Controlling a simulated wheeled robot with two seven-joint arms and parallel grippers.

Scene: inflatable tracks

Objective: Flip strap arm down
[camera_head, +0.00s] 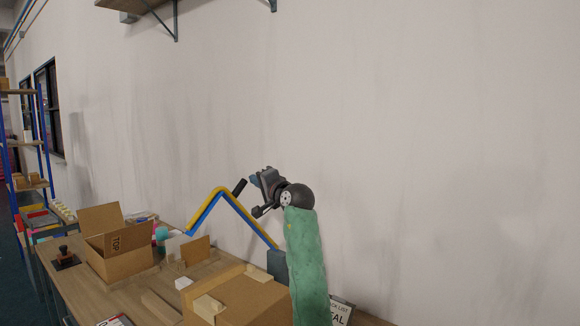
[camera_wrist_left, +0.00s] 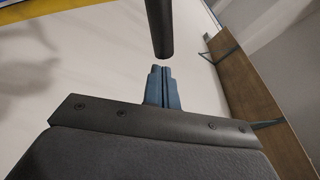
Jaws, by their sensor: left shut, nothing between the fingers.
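The strap arm (camera_head: 216,199) is a bent yellow-and-blue bar that rises from a dark base (camera_head: 277,263) near the wall. Its black handle (camera_head: 239,187) points up at the end of the bar. My left gripper (camera_head: 254,181) is just right of the handle, with its fingers close to it. In the left wrist view the blue fingers (camera_wrist_left: 162,73) are shut and empty, just below the end of the black handle (camera_wrist_left: 159,27). A yellow part of the arm (camera_wrist_left: 45,18) shows at the top left there. My right gripper is out of view.
A closed cardboard box (camera_head: 246,300) stands on the table (camera_head: 74,290) in front of the arm's base. An open cardboard box (camera_head: 117,262) stands to the left. The wall (camera_head: 430,150) is behind. A wooden wall shelf (camera_wrist_left: 245,100) shows at the right in the wrist view.

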